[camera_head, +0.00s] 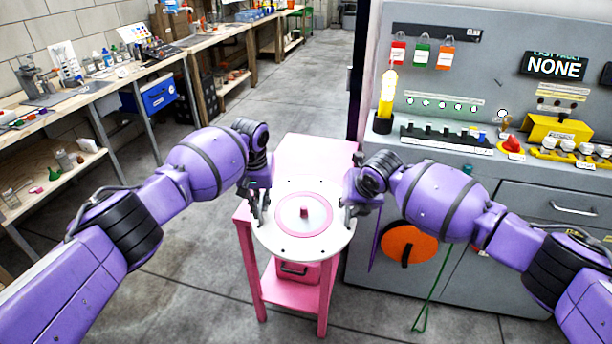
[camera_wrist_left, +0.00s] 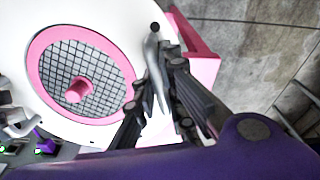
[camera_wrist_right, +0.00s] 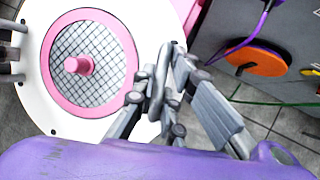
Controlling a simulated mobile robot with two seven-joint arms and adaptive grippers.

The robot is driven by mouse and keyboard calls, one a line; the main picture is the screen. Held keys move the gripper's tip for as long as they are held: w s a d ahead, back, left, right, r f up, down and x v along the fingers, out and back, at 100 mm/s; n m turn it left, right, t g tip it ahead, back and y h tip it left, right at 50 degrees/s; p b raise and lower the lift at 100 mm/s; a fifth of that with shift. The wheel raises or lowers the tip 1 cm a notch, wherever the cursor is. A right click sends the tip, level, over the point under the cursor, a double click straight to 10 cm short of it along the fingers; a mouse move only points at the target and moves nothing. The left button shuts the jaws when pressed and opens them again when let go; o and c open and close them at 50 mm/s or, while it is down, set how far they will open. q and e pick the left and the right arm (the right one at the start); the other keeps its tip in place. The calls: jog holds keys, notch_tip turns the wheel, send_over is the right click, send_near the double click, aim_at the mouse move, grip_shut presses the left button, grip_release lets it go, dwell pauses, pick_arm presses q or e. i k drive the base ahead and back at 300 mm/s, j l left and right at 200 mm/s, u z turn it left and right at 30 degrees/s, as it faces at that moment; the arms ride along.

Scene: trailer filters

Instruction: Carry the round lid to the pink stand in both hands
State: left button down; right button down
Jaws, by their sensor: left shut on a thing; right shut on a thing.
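The round lid (camera_head: 305,243) is white with a pink ring, a mesh centre and a pink knob. It is over the front part of the pink stand (camera_head: 315,150) in the head view and looks level. I cannot tell whether it touches the stand. My left gripper (camera_head: 262,212) is shut on the lid's left edge, at a grey handle (camera_wrist_left: 152,65) seen in the left wrist view. My right gripper (camera_head: 349,212) is shut on the opposite edge, at another grey handle (camera_wrist_right: 163,75) seen in the right wrist view. The lid hides part of the stand's top.
A grey cabinet (camera_head: 480,172) with an orange disc (camera_head: 408,245) on its front stands close on the right. A pink box (camera_head: 290,275) sits on the stand's lower shelf. Cluttered workbenches (camera_head: 100,85) line the left wall. The floor (camera_head: 290,85) behind the stand is clear.

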aim_at(305, 173)
jog(key=i, duration=1)
